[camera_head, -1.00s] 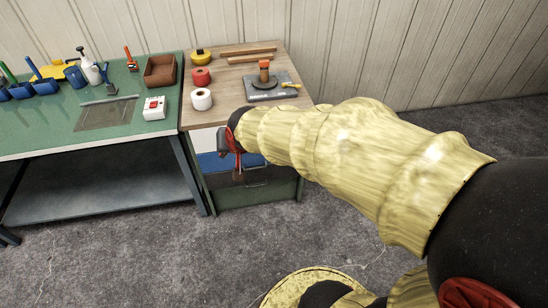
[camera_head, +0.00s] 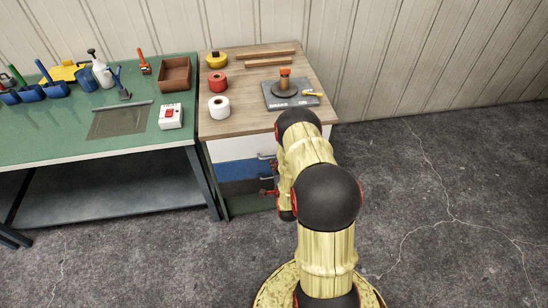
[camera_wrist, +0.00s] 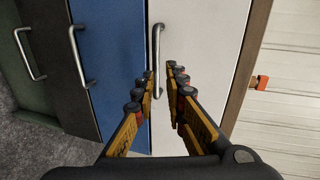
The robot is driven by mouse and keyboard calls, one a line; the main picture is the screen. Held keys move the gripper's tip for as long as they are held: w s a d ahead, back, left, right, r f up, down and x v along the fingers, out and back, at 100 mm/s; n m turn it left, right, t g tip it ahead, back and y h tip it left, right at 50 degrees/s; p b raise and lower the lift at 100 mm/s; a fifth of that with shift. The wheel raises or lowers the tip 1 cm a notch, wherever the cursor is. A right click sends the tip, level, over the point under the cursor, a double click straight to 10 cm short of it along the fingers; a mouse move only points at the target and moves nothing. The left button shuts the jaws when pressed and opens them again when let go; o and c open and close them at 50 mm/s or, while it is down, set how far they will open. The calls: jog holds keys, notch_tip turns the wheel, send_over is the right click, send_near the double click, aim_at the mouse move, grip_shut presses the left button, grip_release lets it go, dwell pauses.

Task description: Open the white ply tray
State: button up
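The white ply tray (camera_head: 234,149) is the top front of the small cabinet, above a blue front. It looks shut. In the wrist view the white front (camera_wrist: 196,60) fills the middle right, with its metal bar handle (camera_wrist: 157,42). My gripper (camera_wrist: 160,74) is open, with its two fingers on either side of the handle's lower part in the picture. Gaps show between handle and fingers; I cannot tell how deep the handle sits between them. In the head view my arm hides most of the gripper and the right part of the fronts.
Below the white front are blue (camera_wrist: 108,50), dark (camera_wrist: 62,60) and green (camera_wrist: 25,70) fronts, with handles. The cabinet's wooden top (camera_head: 245,122) holds tape rolls and a grey plate (camera_head: 291,95). A green bench (camera_head: 60,135) stands at left. Floor is clear at right.

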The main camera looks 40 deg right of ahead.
jog(key=shift+m, duration=0.3)
jog(key=x, duration=0.2)
jog(key=b+x, duration=0.1)
jog(key=x, duration=0.1)
jog(key=b+x, duration=0.1)
jog(key=x, duration=0.2)
jog(key=shift+s+d+f, duration=0.3)
jog(key=shift+c, duration=0.8)
grip_shut()
jog(key=shift+f, duration=0.1)
